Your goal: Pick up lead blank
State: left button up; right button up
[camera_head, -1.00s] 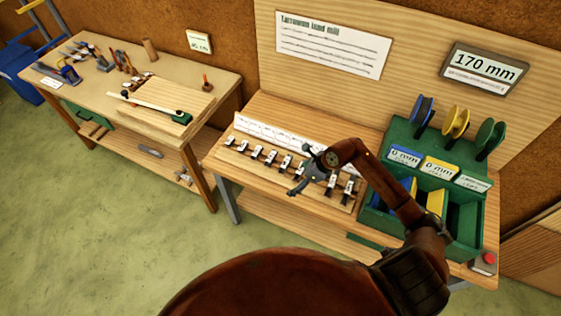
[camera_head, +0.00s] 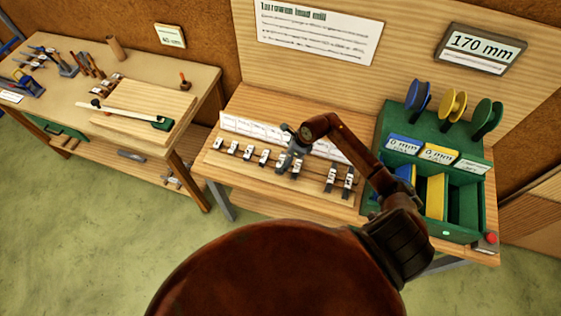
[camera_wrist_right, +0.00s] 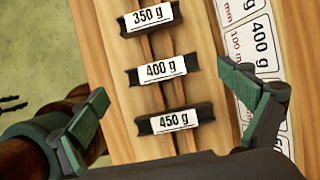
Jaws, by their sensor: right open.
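Lead blanks, small dark bars with white weight labels, lie in a row across two thin rails on a wooden board (camera_head: 230,166). In the right wrist view I read a 350 g blank (camera_wrist_right: 151,17), a 400 g blank (camera_wrist_right: 162,71) and a 450 g blank (camera_wrist_right: 173,121). My right gripper (camera_head: 290,168) is over the middle of the row and hides part of it. In the right wrist view its open fingers (camera_wrist_right: 168,88) stand wide on either side of the row, with nothing between them gripped. My left gripper is not in view.
A printed strip (camera_wrist_right: 258,50) runs along the back of the row. A green bin unit (camera_head: 465,232) with coloured spools stands to the right, close to my right forearm. A second bench (camera_head: 200,85) with tools is at left. A sign (camera_head: 484,60) reads 170 mm.

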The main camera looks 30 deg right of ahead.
aim_at(282, 161)
jog(key=x, duration=0.2)
jog(key=shift+w+f, duration=0.1)
jog(key=shift+f, duration=0.15)
jog(key=shift+w+f, duration=0.1)
jog(key=shift+f, duration=0.45)
jog(key=c, duration=1.4)
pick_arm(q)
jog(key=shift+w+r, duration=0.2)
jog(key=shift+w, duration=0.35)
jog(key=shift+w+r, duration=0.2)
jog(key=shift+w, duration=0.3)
pick_arm(e)
jog(key=shift+r, duration=0.1)
jog(key=shift+c, duration=1.1)
